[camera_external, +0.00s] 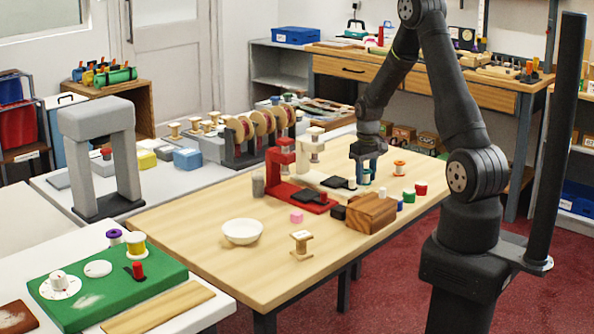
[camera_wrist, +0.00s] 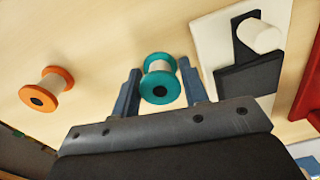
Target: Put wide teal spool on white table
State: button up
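The teal spool (camera_wrist: 160,78), with a pale thread core, is on the wooden table between the two blue-grey fingers of my gripper (camera_wrist: 160,88) in the wrist view. The fingers stand apart, with a gap on both sides of the spool. In the external view my gripper (camera_external: 366,172) points down at the far part of the wooden table, and the spool is hard to make out there. A white table (camera_external: 30,258) with a green board is at the front left; another pale table (camera_external: 60,200) stands behind it.
An orange spool (camera_wrist: 47,88) lies left of my gripper. The cream press (camera_wrist: 222,30) is close on the right, with the red press (camera_external: 280,172) beyond. A wooden block (camera_external: 370,213) and a white bowl (camera_external: 242,231) are on the wooden table (camera_external: 190,232).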

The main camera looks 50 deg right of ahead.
aim_at(366, 170)
jog(key=shift+o, duration=1.3)
notch_tip(366, 170, up, 12)
jog(key=shift+f, duration=0.25)
jog(key=shift+o, duration=0.4)
jog(key=shift+r, duration=0.45)
jog(key=shift+a, duration=0.1)
